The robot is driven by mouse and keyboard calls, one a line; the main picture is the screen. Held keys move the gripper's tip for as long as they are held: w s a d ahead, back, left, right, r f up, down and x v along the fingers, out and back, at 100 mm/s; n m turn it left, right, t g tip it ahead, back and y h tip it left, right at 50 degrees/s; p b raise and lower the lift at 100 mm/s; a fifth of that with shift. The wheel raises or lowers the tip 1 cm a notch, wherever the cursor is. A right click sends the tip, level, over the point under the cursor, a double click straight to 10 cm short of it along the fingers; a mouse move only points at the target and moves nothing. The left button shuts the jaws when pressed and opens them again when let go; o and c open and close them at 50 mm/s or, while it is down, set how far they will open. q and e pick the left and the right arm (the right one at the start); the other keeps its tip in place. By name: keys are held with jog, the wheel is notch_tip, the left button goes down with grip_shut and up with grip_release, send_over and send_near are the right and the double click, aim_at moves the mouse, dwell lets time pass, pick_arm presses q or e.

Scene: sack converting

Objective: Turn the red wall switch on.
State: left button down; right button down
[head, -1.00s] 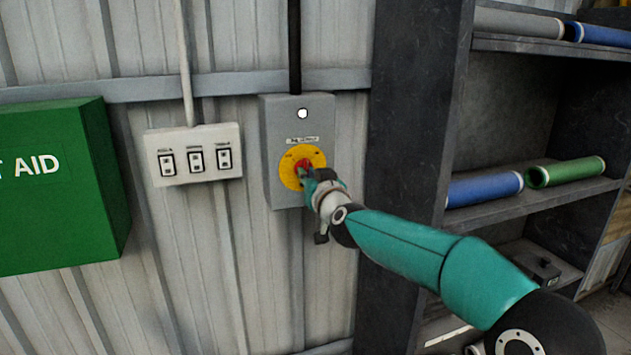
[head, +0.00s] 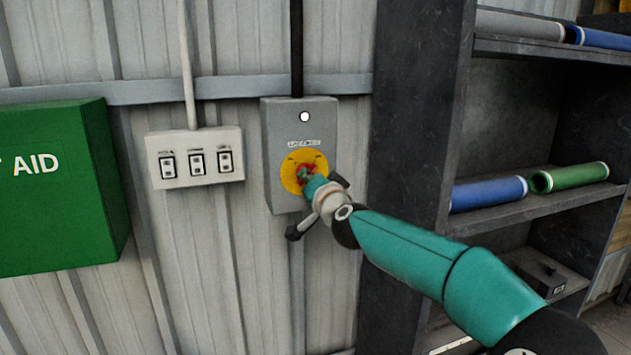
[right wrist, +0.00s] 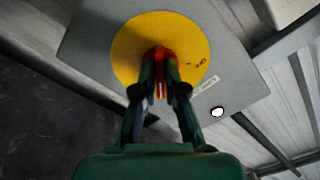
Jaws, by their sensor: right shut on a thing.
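The red switch (right wrist: 159,56) sits at the centre of a yellow disc (head: 318,162) on a grey wall box (head: 278,135). My right gripper (head: 306,172) is at the switch with its fingers shut on the red handle. In the right wrist view the two fingers (right wrist: 160,80) lie on either side of the handle and hide much of it. The box has a white round lamp (head: 305,117) and a small label above the disc. The exact angle of the handle is hard to tell. My left gripper is out of view.
A white panel with several small switches (head: 236,170) is on the wall left of the box. A green first aid box (head: 50,215) hangs farther left. A dark shelf (head: 415,150) with blue (head: 488,193) and green rolls (head: 570,177) stands to the right.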

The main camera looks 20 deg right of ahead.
jog(key=shift+d+r, duration=0.1)
jog(key=shift+d, duration=0.1)
dwell(0.3)
jog(key=c, duration=1.2)
grip_release()
jog(key=shift+c, duration=0.2)
jog(key=shift+a, duration=0.1)
jog(key=shift+s, duration=0.1)
jog(key=s, duration=1.2)
jog(key=shift+d, duration=0.2)
jog(key=shift+w, duration=0.1)
